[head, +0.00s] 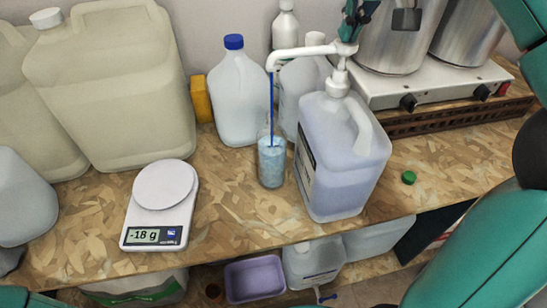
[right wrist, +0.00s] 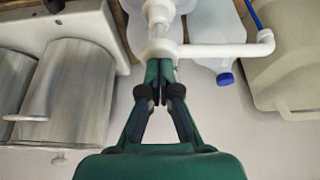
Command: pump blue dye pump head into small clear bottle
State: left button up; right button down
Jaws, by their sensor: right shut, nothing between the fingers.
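The pump jug (head: 342,158), filled with pale blue-violet liquid, stands upright near the table's front edge. Its white pump head (head: 304,51) points its spout left; it also shows in the right wrist view (right wrist: 215,50). A thin blue stream (head: 271,105) falls from the spout into the small clear bottle (head: 271,165), which stands left of the jug and holds bluish contents. My right gripper (head: 347,38) is shut and empty, fingertips down at the top of the pump head; in the right wrist view its closed tips (right wrist: 159,68) meet the white head. My left gripper is out of view.
A scale (head: 160,205) reading -18 g stands left of the bottle. A blue-capped jug (head: 238,98) and large beige canisters (head: 112,85) stand behind. A hot plate (head: 438,84) with metal pots is at back right. A green cap (head: 409,177) lies right of the pump jug.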

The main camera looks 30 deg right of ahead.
jog(key=shift+f+b, duration=0.85)
jog(key=shift+f, duration=0.45)
notch_tip(320, 180, up, 6)
jog(key=p, duration=0.6)
jog(key=shift+f, duration=0.1)
jog(key=shift+f, duration=0.15)
